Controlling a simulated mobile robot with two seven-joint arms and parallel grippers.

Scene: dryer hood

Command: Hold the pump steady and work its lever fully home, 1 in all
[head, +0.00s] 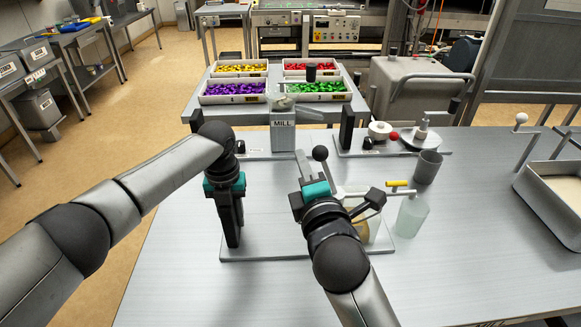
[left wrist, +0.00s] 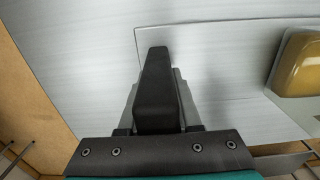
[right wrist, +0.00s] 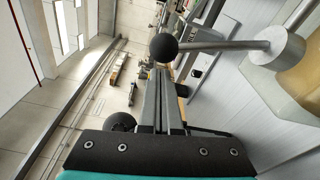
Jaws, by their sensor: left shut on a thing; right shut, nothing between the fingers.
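The pump stands on a grey base plate (head: 262,246), its amber tank (head: 362,230) partly hidden behind my right arm. The tank also shows in the left wrist view (left wrist: 301,62). My left gripper (head: 233,222) is shut on the upright black grip post (left wrist: 155,90) at the plate's left side. The lever is a metal rod (right wrist: 222,46) running from a silver hub (right wrist: 281,47) to a black ball knob (head: 320,153), which stands raised. My right gripper (right wrist: 160,75) is shut and empty. Its fingertips are close to the ball (right wrist: 164,47); I cannot tell whether they touch.
A clear bottle (head: 411,214) and grey cup (head: 428,166) stand right of the pump. A mill (head: 283,133) and another plate with a black post (head: 347,125) stand behind. A metal tray (head: 555,200) is at far right. The table's front left is clear.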

